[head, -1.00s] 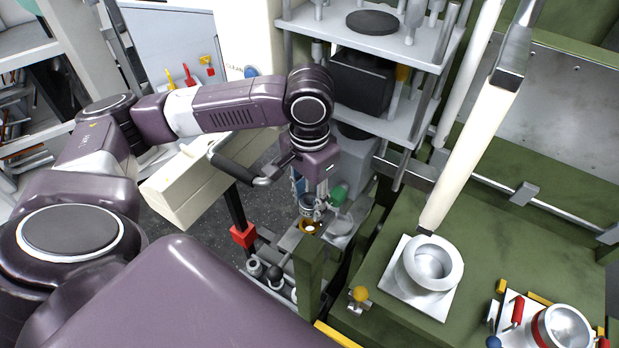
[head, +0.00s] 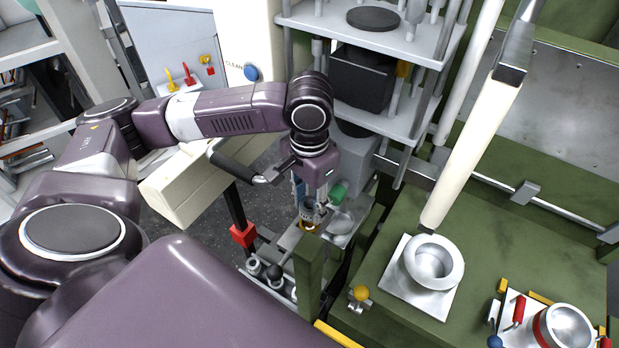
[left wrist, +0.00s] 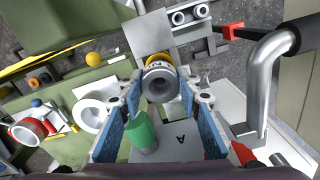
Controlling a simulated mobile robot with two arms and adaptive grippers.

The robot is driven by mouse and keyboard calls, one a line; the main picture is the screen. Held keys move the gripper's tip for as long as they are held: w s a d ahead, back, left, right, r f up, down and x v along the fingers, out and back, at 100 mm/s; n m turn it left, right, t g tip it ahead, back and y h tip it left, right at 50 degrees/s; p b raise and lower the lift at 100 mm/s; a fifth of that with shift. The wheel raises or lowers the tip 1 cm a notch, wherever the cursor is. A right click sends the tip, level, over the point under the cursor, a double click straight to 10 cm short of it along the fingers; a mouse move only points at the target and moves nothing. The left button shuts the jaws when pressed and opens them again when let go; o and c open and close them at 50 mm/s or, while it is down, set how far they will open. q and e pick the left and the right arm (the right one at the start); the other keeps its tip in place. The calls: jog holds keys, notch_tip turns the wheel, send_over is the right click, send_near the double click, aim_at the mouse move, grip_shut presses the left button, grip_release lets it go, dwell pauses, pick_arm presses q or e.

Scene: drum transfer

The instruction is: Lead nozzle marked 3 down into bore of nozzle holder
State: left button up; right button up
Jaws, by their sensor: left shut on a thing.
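My left gripper (head: 312,208) points down at the small stand in the middle of the head view. In the left wrist view its blue-padded fingers (left wrist: 160,92) are shut around a grey ring-shaped nozzle (left wrist: 160,84) with a dark hollow centre. A brass-yellow collar, which looks like the nozzle holder (left wrist: 156,60), shows just past the nozzle, and in the head view the holder (head: 310,228) is right below the fingertips. The nozzle looks in line with it, but I cannot tell how deep it sits. The bore is hidden, and no 3 is legible. My right gripper is out of view.
A green cylinder (head: 338,193) stands close beside the gripper. A green post (head: 308,270) rises in front of the stand. A white flanged ring (head: 432,262) sits on the green bench to the right. A shelf rack (head: 398,125) stands behind.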

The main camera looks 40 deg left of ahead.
pick_arm(q)
jog(key=shift+f, duration=0.6)
jog(key=o, duration=1.3)
notch_tip(320, 180, up, 12)
jog(key=shift+d, duration=0.1)
